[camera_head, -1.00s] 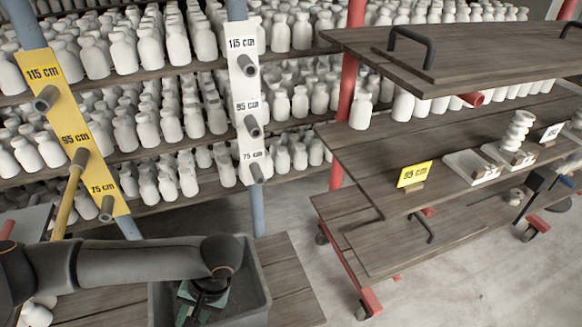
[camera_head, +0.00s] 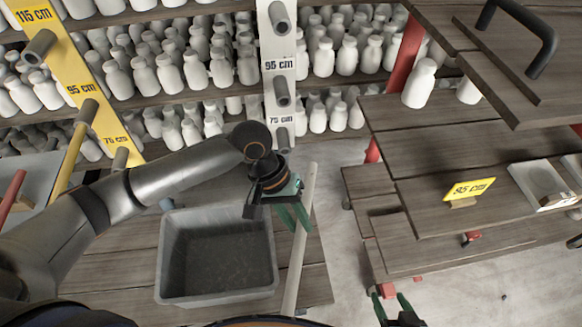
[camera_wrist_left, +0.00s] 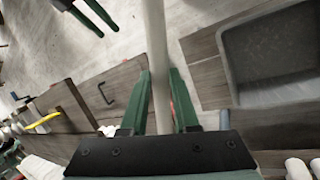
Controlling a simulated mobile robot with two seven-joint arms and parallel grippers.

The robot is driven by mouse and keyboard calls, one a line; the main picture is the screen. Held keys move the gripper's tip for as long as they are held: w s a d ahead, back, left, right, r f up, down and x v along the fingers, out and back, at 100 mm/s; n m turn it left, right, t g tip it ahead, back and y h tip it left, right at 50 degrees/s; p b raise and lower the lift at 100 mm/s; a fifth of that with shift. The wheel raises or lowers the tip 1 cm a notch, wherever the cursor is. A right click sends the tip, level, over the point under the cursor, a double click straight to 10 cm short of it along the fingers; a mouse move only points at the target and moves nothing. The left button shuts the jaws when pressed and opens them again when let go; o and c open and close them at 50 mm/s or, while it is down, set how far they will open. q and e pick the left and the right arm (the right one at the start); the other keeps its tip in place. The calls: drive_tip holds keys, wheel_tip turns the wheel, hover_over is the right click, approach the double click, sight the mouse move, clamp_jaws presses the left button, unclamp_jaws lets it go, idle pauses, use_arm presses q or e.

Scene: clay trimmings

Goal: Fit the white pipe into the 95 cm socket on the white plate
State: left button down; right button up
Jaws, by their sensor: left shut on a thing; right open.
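The white pipe (camera_head: 305,200) stands tilted, its upper end just below and right of the white plate (camera_head: 268,42), apart from it. My left gripper (camera_head: 295,216) is shut on the pipe. In the left wrist view the pipe (camera_wrist_left: 156,35) runs between the green fingers (camera_wrist_left: 160,76). The pipe's lower end is out of the head view. The 95 cm socket (camera_head: 282,93) is a grey tube sticking out of the plate, visibly empty, above the 75 cm socket (camera_head: 284,138). My right gripper (camera_head: 388,301) is open and empty at the bottom.
A grey bin (camera_head: 218,299) sits left of the pipe on a wooden shelf. The yellow plate (camera_head: 62,62) at left holds a yellow pipe (camera_head: 67,160). White bottles (camera_head: 195,70) fill shelves behind.

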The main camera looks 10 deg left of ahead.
use_arm(q)
drive_tip(key=w+r+h, duration=0.1)
drive_tip(key=w+r+n+h, duration=0.1)
drive_tip(key=h, duration=0.1)
drive_tip(key=shift+w+r+t+p, duration=0.2)
drive_tip(key=shift+r+t+p, duration=0.1)
drive_tip(key=shift+t, duration=0.1)
drive_tip(key=w+a+r+n+t+h, duration=0.2)
drive_tip(key=w+a+r+t+h, duration=0.1)
drive_tip(key=w, duration=0.1)
drive_tip(key=shift+w+p, duration=0.35)
drive_tip(key=shift+a, duration=0.1)
drive_tip(key=w, duration=0.1)
drive_tip(key=w+a, duration=0.1)
drive_tip(key=w, duration=0.1)
drive_tip(key=w+a+b, duration=0.1)
drive_tip(key=w, duration=0.1)
drive_tip(key=shift+w+a, duration=0.15)
drive_tip(key=shift+w, duration=0.05)
idle(0.4)
drive_tip(key=shift+p, duration=0.35)
